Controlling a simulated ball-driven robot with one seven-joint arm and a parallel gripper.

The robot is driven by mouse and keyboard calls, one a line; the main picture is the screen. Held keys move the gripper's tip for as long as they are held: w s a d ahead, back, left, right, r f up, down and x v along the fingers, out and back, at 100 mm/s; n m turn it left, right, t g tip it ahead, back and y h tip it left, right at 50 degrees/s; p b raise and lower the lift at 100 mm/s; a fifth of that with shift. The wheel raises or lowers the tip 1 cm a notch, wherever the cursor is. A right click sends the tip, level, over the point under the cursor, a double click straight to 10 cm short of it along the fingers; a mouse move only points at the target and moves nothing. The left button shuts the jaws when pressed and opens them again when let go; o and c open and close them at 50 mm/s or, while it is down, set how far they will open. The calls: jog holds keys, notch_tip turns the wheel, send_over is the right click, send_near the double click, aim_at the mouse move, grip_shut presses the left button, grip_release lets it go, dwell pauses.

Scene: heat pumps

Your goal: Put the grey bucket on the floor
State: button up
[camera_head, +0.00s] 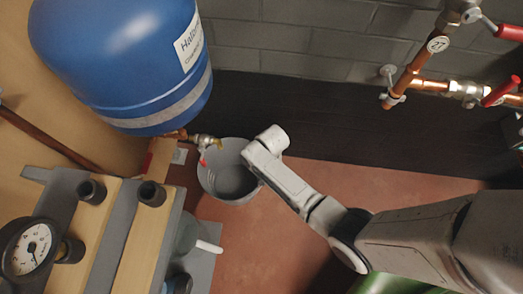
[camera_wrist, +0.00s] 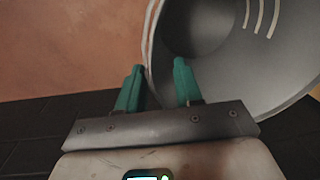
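The grey bucket (camera_head: 228,180) shows its open top in the head view, below the blue tank and its small red-handled tap. My arm reaches in from the right, and its end is over the bucket's right rim. In the wrist view, the bucket (camera_wrist: 232,62) fills the upper right, with light marks on its inner wall. My gripper (camera_wrist: 157,78) straddles the rim there: one green finger is outside, the other inside. A gap shows between the fingers, wider than the wall. The bucket's base is hidden, so I cannot tell what it rests on.
The blue tank (camera_head: 130,60) hangs close at the upper left. A pipe rack with a gauge (camera_head: 30,250) stands at the lower left. Copper pipes with red handles (camera_head: 410,75) are at the upper right. Bare reddish floor (camera_head: 270,235) lies below the bucket in the picture.

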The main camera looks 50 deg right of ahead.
jog(key=s+r+n+p, duration=0.1)
jog(key=s+r+n, duration=0.3)
jog(key=s+r, duration=0.4)
jog(key=s+r+n+h+p, duration=0.1)
jog(key=s+r+n, duration=0.4)
jog(key=r, duration=1.2)
jog(key=s+p, duration=0.1)
jog(key=s, duration=0.2)
jog(key=shift+s+d, duration=0.25)
jog(key=shift+s, duration=0.05)
jog(key=shift+c, duration=0.2)
